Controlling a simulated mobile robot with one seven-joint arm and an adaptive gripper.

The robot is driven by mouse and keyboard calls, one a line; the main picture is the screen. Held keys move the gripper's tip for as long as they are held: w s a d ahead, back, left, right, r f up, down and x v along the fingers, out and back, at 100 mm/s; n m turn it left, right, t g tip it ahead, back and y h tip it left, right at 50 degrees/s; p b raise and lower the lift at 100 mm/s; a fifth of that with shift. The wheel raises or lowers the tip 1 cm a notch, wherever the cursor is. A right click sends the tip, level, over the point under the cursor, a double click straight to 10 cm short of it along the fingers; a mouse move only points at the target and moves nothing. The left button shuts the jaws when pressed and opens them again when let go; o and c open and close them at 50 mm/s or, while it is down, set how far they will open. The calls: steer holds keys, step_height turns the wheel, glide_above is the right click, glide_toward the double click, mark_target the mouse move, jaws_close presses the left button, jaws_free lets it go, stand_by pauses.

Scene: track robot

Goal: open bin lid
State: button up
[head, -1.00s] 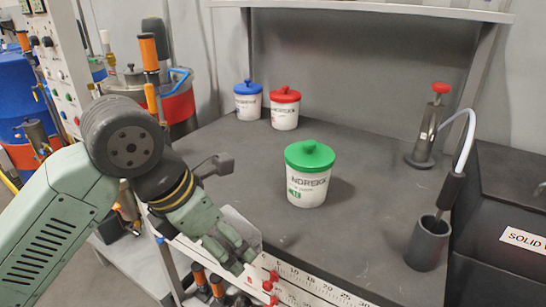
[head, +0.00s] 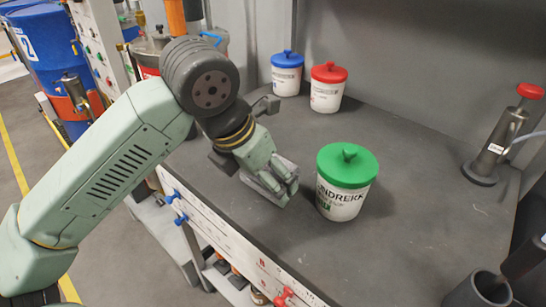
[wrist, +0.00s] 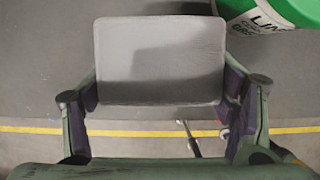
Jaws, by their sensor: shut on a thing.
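A white bin with a green lid (head: 346,166) stands upright on the dark worktop, its lid seated on top with a small knob. Its edge also shows at the top right of the wrist view (wrist: 270,14). My gripper (head: 283,190) is left of this bin in the head view, apart from it. It is shut on a flat grey plate (wrist: 160,60) with rounded corners, which spans the space between the fingers. White bins with a blue lid (head: 287,60) and a red lid (head: 329,73) stand further back, both lids on.
A grey pump-like tool with a red top (head: 500,140) stands at the right. A dark cup (head: 485,292) is at the lower right. The worktop's front edge (head: 225,225) has red and blue fittings below. The worktop (head: 420,170) right of the green-lidded bin is clear.

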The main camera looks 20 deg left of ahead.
steer(key=w, duration=0.2)
steer(key=w+a+p, duration=0.1)
steer(key=w, duration=0.1)
steer(key=w+p, duration=0.1)
steer(key=w, duration=0.2)
steer(key=shift+a+f, duration=0.25)
steer(key=shift+a, duration=0.05)
steer(key=shift+p+x, duration=0.5)
steer(key=shift+x, duration=0.55)
steer(key=shift+a+f, duration=0.25)
steer(key=shift+f, duration=0.65)
steer(key=shift+f, duration=0.25)
steer(key=o, duration=1.4)
steer(key=shift+o, duration=0.2)
steer(key=shift+r, duration=0.1)
